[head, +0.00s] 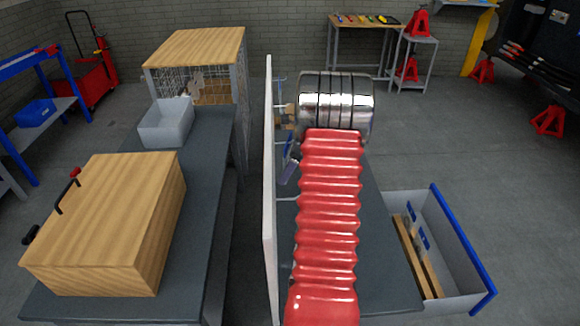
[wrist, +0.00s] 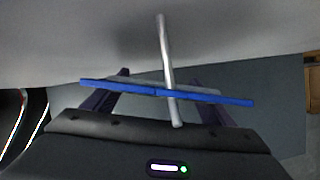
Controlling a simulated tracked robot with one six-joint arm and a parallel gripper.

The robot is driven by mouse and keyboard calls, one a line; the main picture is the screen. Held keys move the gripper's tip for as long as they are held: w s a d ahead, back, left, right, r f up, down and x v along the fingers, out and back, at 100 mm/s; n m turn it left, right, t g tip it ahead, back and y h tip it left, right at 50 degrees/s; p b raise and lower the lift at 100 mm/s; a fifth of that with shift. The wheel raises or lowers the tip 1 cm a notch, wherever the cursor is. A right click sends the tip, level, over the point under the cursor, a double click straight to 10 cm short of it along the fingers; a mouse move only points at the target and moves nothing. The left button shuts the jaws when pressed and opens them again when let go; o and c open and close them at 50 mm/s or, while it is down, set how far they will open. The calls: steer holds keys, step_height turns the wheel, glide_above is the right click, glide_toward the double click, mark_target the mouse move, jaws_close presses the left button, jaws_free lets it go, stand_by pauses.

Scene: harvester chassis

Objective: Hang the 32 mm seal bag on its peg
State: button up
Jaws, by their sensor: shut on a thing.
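The bag's blue header strip (wrist: 110,86) lies across my gripper (wrist: 160,86) in the wrist view, with a pale, partly clear edge behind it. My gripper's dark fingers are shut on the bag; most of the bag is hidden. A silver peg (wrist: 164,50) from the pale panel (wrist: 60,40) crosses the middle of the strip on the camera's side. I cannot tell whether it passes through a hole. In the head view, a blue and grey bag-like piece (head: 290,170) shows beside the panel. The gripper is not clear there, and the size label is unreadable.
The upright white panel (head: 268,220) stands edge-on, with several pegs on its right side. A grey bin with a blue rim (head: 463,240) stands at lower right. A wooden box (head: 110,225) and a grey tub (head: 165,128) sit on the left bench.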

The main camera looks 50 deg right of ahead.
steer(key=shift+w+a, duration=0.55)
steer(key=shift+w, duration=0.05)
steer(key=o, duration=1.2)
steer(key=v, duration=0.9)
steer(key=s+v, duration=0.1)
steer(key=v, duration=0.4)
steer(key=shift+d+f, duration=0.1)
steer(key=shift+d, duration=0.35)
steer(key=shift+s, duration=0.1)
